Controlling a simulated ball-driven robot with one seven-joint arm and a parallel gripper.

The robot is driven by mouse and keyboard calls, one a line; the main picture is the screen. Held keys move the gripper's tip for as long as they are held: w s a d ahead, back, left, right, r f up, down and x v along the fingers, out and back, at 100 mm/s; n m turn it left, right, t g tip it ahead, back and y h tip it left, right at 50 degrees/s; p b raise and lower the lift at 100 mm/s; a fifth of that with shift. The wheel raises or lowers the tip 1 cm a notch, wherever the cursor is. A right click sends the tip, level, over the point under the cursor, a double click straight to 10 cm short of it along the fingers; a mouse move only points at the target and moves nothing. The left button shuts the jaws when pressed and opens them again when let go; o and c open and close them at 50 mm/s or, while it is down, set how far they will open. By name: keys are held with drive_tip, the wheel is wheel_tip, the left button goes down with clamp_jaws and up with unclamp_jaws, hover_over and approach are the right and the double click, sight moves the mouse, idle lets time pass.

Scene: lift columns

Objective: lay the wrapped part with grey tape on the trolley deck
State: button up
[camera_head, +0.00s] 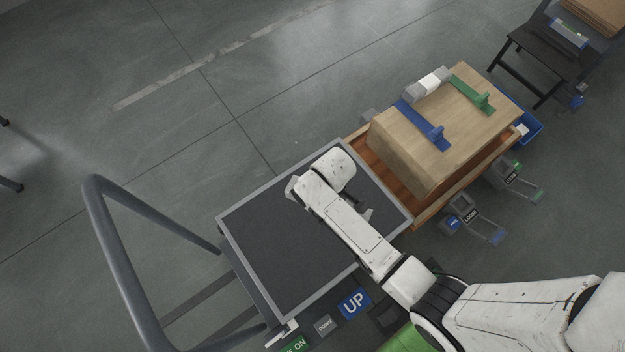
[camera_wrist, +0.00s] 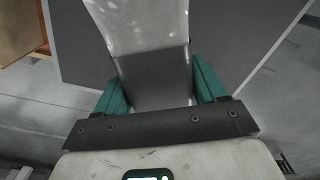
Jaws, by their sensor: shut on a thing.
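My gripper (camera_wrist: 158,82) is shut on a pale wrapped part (camera_wrist: 140,25) with a grey band, which sits between its two teal fingers in the wrist view. The part reaches past the top edge of that view, so its far end is hidden. The trolley deck (camera_head: 262,245) is a dark mat with a light grey rim in the head view, and its dark surface (camera_wrist: 230,35) also shows behind the part in the wrist view. My arm hangs over the right side of the deck and hides the fingers and part in the head view. I cannot tell whether the part touches the deck.
A wooden tray (camera_head: 420,214) adjoins the deck on the right and holds a large cardboard block (camera_head: 405,140) with blue and green straps. The trolley's handle (camera_head: 100,235) rises at left. An UP button (camera_head: 354,303) is near the deck's front. The deck's left part is bare.

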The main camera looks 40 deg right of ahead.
drive_tip(key=s+d+f+n+b, duration=0.1)
drive_tip(key=s+d+n+b, duration=0.1)
drive_tip(key=n, duration=0.1)
drive_tip(key=s+d+f+n+b, duration=0.1)
drive_tip(key=s+d+n, duration=0.1)
drive_tip(key=n, duration=0.2)
drive_tip(key=s+d+f+n+b, duration=0.1)
drive_tip(key=s+d+n+b, duration=0.1)
drive_tip(key=n, duration=0.1)
drive_tip(key=shift+s+d+n+b, duration=0.1)
drive_tip(key=shift+s+n+b, duration=0.1)
drive_tip(key=shift+n+b, duration=0.15)
drive_tip(key=shift+s+d+r+n, duration=0.1)
drive_tip(key=shift+s+d+n, duration=0.3)
drive_tip(key=shift+n, duration=0.35)
drive_tip(key=w+a+f+b, duration=0.3)
drive_tip(key=w+a+f, duration=0.1)
drive_tip(key=w+a, duration=0.2)
drive_tip(key=b, duration=0.2)
hover_over(314, 220)
drive_tip(key=f, duration=0.5)
drive_tip(key=shift+d+f, duration=0.25)
drive_tip(key=shift+f, duration=0.1)
drive_tip(key=shift+w+a+f+b, duration=0.15)
drive_tip(key=shift+f+b, duration=0.55)
drive_tip(key=shift+f, duration=0.9)
drive_tip(key=shift+f, duration=0.2)
drive_tip(key=o, duration=1.5)
